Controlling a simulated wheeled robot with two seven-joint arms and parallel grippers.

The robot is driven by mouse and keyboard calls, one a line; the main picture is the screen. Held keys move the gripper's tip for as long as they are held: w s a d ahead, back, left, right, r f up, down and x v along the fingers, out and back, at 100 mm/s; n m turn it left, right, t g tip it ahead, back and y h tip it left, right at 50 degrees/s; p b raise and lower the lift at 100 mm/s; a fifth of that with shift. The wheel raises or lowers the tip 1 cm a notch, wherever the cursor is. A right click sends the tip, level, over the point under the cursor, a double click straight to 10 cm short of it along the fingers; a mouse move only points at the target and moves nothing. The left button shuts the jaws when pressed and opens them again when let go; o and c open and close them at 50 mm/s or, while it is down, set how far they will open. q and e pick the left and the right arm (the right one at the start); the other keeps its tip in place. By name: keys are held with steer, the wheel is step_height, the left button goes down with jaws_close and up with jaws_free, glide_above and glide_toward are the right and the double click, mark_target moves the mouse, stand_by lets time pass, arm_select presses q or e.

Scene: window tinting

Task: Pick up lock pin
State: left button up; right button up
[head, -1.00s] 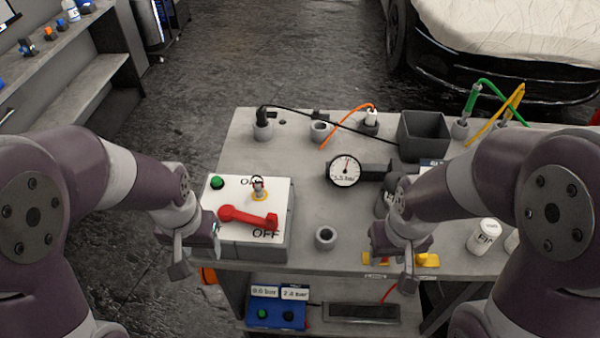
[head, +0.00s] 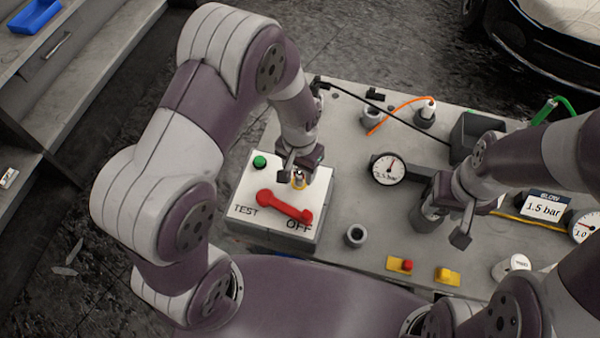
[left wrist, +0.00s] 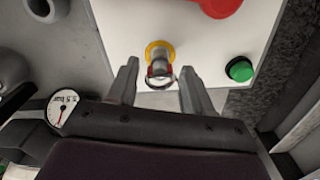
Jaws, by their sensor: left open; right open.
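The lock pin (left wrist: 160,66) is a metal pin with a ring at its end, set in a yellow collar on the white switch box. It also shows in the head view (head: 299,179), partly hidden by my left gripper. My left gripper (head: 297,172) is above the box, and in the left wrist view its open fingers (left wrist: 160,88) stand on either side of the pin, with nothing held. My right gripper (head: 457,222) is open and empty over the right part of the bench, beside the gauge. Its fingertips are only partly visible.
The white box (head: 240,190) carries a red lever (head: 285,207) and a green button (head: 260,162). A round gauge (head: 389,169) and an empty grey socket (head: 355,236) stand to the right. Red and yellow switches (head: 447,276) line the bench's front edge.

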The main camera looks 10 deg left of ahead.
arm_select(q)
steer(key=shift+s+f, duration=0.15)
steer(key=shift+f, duration=0.25)
steer(key=shift+s, duration=0.2)
steer(key=shift+w+f, duration=0.1)
steer(key=shift+w, duration=0.05)
jaws_close()
arm_select(e)
steer(key=shift+s+r, duration=0.15)
steer(key=shift+s, duration=0.1)
